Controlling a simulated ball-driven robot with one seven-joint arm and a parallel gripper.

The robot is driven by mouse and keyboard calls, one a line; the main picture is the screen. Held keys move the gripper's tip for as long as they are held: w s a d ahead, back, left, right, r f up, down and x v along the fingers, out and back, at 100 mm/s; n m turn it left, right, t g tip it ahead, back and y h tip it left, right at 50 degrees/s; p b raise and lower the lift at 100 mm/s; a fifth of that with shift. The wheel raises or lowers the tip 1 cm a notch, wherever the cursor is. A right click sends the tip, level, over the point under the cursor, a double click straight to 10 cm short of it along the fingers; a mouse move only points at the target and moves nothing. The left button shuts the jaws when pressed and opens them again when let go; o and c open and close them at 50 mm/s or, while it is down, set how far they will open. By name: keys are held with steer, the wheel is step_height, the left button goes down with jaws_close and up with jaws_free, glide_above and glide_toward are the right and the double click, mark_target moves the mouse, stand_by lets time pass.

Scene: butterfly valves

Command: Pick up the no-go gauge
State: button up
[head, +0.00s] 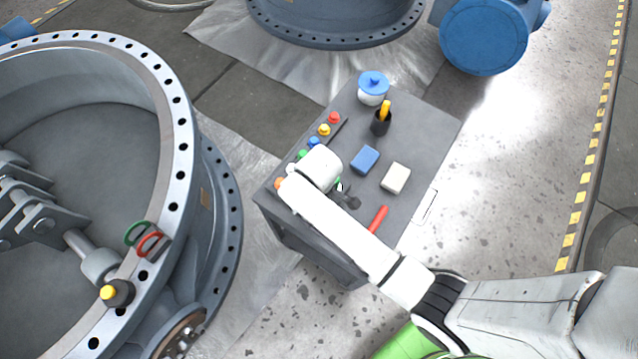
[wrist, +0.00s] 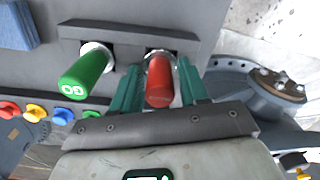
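The no-go gauge, a red cylindrical handle (wrist: 160,82) with a pale metal collar, stands in a dark rack in the wrist view. My gripper's (wrist: 159,90) two teal fingers are on either side of it. Narrow gaps show between it and the fingers, so the gripper looks open around it. The green gauge (wrist: 82,75), marked GO, stands in the same rack to the left, outside the fingers. In the head view my arm reaches over the cart and my gripper (head: 346,197) is low over its near part; the red gauge cannot be made out there.
On the grey cart (head: 432,130) are a blue block (head: 364,159), a white block (head: 395,178), a red bar-like object (head: 378,219), a blue-lidded jar (head: 373,90) and a dark cup (head: 381,123). A row of coloured knobs (wrist: 35,112) lies beside the rack. A large valve (head: 185,150) stands left.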

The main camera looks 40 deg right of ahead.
jaws_close()
steer(key=shift+r, duration=0.1)
